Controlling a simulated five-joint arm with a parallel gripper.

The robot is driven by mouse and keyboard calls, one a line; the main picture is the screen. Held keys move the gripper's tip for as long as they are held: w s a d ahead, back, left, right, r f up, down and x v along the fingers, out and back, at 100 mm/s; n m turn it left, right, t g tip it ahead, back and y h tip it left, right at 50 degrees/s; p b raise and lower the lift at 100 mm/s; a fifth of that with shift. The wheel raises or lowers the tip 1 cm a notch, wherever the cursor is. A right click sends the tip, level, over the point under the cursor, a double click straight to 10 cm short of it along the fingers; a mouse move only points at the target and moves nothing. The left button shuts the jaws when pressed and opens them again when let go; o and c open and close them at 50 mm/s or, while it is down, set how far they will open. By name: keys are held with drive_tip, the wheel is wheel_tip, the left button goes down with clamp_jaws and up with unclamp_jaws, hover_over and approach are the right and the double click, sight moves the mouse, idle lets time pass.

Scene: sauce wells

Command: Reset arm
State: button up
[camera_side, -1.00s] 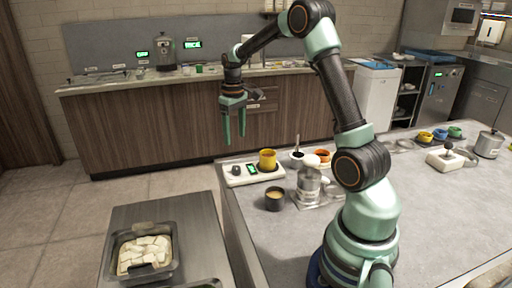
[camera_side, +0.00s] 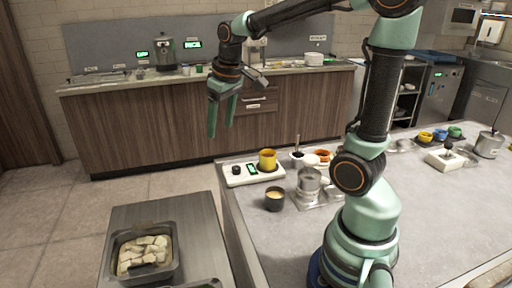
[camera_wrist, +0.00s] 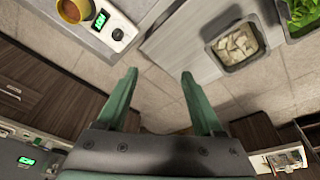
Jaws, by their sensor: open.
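My gripper (camera_side: 221,118) hangs in the air above the gap between the near counters and the back counter, its green fingers pointing down. It is open and empty. In the wrist view my gripper (camera_wrist: 158,85) shows its two fingers apart, with only floor between them. The yellow pot (camera_side: 267,160) stands on a white hot plate (camera_side: 240,178) at the left end of the grey worktop (camera_side: 440,215), below and to the right of my gripper. They also show at the top left of the wrist view, the yellow pot (camera_wrist: 72,10) beside a green display.
A dark cup (camera_side: 275,199) of tan sauce and a metal pot (camera_side: 309,180) stand nearby on the worktop. A tray of pale cubes (camera_side: 145,255) sits on a steel table at front left. Several coloured cups and a lidded pot (camera_side: 489,144) are at right.

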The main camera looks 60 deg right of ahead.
drive_tip(key=s+a+n+t, duration=0.1)
drive_tip(key=s+a+t, duration=0.1)
drive_tip(key=s+a, duration=0.6)
drive_tip(key=shift+s+a+r+t+y, duration=0.15)
drive_tip(key=shift+a+r+t+y, duration=0.2)
drive_tip(key=shift+a, duration=0.2)
idle(0.3)
